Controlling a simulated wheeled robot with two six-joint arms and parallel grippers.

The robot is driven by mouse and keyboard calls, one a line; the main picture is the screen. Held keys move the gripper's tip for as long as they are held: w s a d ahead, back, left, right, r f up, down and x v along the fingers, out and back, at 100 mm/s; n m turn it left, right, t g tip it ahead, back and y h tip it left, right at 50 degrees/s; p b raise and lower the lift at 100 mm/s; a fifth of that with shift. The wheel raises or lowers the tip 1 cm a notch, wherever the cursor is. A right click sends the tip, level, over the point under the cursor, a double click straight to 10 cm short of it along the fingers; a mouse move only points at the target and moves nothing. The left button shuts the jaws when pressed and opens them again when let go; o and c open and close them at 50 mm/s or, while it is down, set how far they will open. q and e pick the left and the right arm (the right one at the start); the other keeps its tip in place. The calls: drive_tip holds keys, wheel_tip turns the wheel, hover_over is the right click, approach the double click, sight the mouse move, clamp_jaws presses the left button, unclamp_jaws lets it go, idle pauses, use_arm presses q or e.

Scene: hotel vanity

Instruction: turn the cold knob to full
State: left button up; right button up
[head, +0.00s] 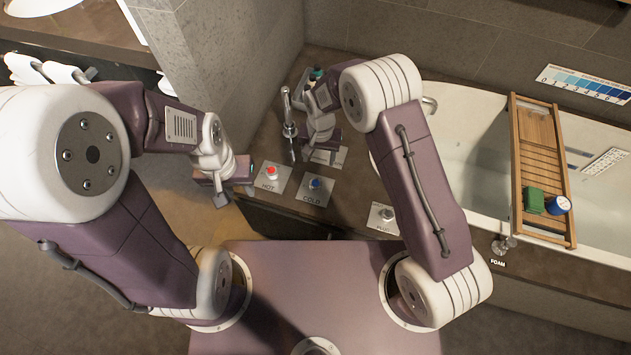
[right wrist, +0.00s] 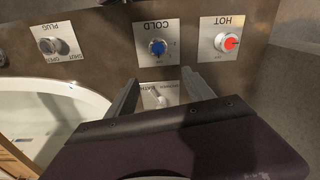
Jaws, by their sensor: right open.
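The cold knob (head: 315,184) is blue on a white plate marked COLD, set in the brown tub deck. In the right wrist view the cold knob (right wrist: 157,47) stands beyond the fingertips, roughly in line with the gap between them. My right gripper (right wrist: 160,88) is open and empty, with its fingers apart above the deck. In the head view my right gripper (head: 314,150) is behind the cold plate, apart from the knob and partly hidden by its own wrist. My left gripper (head: 235,192) hangs left of the hot plate, with its fingers apart and nothing between them.
The red hot knob (head: 271,171) is left of the cold one. The plug knob (head: 387,214) is to the right. A lever on a plate (right wrist: 158,97) shows between my right fingers. A wooden tray (head: 517,190) spans the bathtub (head: 470,130).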

sight(316, 183)
drive_tip(key=f, duration=0.3)
drive_tip(key=s+f, duration=0.1)
drive_tip(key=f, duration=0.3)
drive_tip(key=s+a+f+b, duration=0.1)
drive_tip(key=f, duration=0.3)
drive_tip(key=shift+s+f, duration=0.15)
drive_tip(key=shift+f, duration=0.05)
clamp_jaws()
drive_tip(key=shift+n, duration=0.3)
